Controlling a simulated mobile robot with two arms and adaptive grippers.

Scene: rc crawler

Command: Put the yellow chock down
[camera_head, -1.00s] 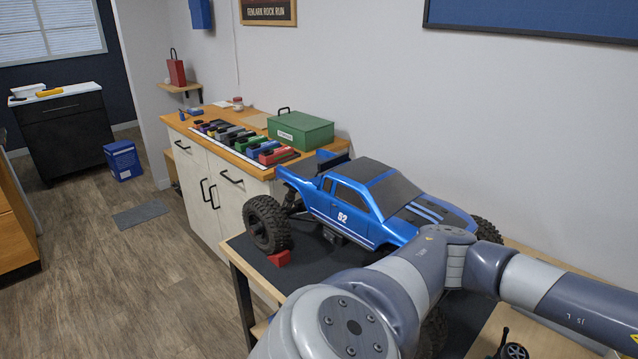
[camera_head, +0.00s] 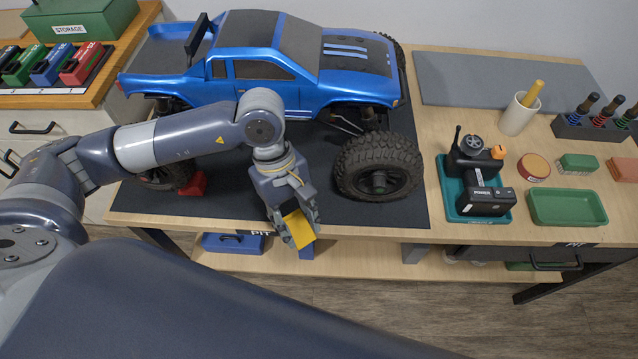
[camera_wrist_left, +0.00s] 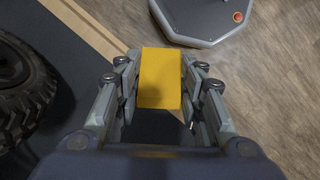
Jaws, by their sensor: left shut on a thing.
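The yellow chock (camera_head: 299,228) is between the fingers of my left gripper (camera_head: 298,232), which is shut on it at the front edge of the table. In the left wrist view the yellow chock (camera_wrist_left: 161,78) sits between both fingers of the left gripper (camera_wrist_left: 161,90), with the floor and the dark mat's edge beyond it. The blue truck (camera_head: 262,70) stands on the dark mat (camera_head: 400,211); its front wheel (camera_head: 379,166) is just right of my gripper. My right gripper is not in view.
A red chock (camera_head: 194,184) lies by the truck's rear wheel. To the right are a teal tray (camera_head: 452,207) with a radio controller (camera_head: 482,178), a green tray (camera_head: 568,208) and a white cup (camera_head: 519,114). A strip of mat in front of the truck is free.

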